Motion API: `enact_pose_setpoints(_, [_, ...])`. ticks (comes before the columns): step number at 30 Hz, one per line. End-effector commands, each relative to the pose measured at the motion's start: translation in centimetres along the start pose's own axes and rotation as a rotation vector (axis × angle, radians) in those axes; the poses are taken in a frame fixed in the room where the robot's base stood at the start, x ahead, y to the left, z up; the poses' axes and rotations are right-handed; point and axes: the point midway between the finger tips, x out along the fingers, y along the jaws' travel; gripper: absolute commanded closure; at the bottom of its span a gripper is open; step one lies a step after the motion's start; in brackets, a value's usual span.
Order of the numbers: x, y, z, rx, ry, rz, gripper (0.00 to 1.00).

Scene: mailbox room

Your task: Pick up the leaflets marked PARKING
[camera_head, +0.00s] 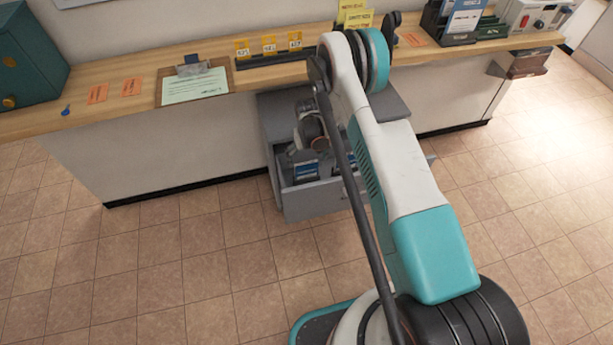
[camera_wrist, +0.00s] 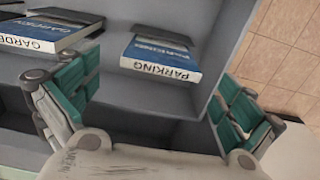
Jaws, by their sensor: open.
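The PARKING leaflets (camera_wrist: 161,58) are a stack with a blue cover and a white edge marked PARKING. They lie inside a grey open drawer (camera_wrist: 215,45), which also shows in the head view (camera_head: 320,197). My gripper (camera_wrist: 156,85) is open and empty, its teal-padded fingers spread left and right. The stack lies ahead of the gap between them, apart from both fingers. In the head view my gripper (camera_head: 311,132) reaches down into the drawer, partly hidden by my arm. Blue-and-white leaflets (camera_head: 305,171) show there, their marking too small to read.
A second stack, marked GARDE… (camera_wrist: 30,45), lies to the left in the drawer. The drawer's side wall stands close to the right finger. The wooden counter (camera_head: 130,97) above holds a clipboard (camera_head: 195,85) and yellow-labelled holders (camera_head: 270,47). The tiled floor is clear.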

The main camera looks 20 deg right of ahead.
Motion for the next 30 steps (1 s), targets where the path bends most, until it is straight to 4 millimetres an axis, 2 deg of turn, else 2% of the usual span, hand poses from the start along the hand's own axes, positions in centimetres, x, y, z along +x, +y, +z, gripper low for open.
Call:
enact_pose_setpoints(1, [1.2, -0.1, 0.0, 0.000, 0.000, 0.000, 0.00])
enact_pose_setpoints(6, [3.4, -0.2, 0.0, 0.000, 0.000, 0.000, 0.00])
enact_pose_setpoints(14, [3.6, -0.2, 0.0, 0.000, 0.000, 0.000, 0.00])
enact_pose_setpoints(22, [3.6, -0.2, 0.0, 0.000, 0.000, 0.000, 0.59])
enact_pose_setpoints(30, [3.6, -0.2, 0.0, 0.000, 0.000, 0.000, 0.59])
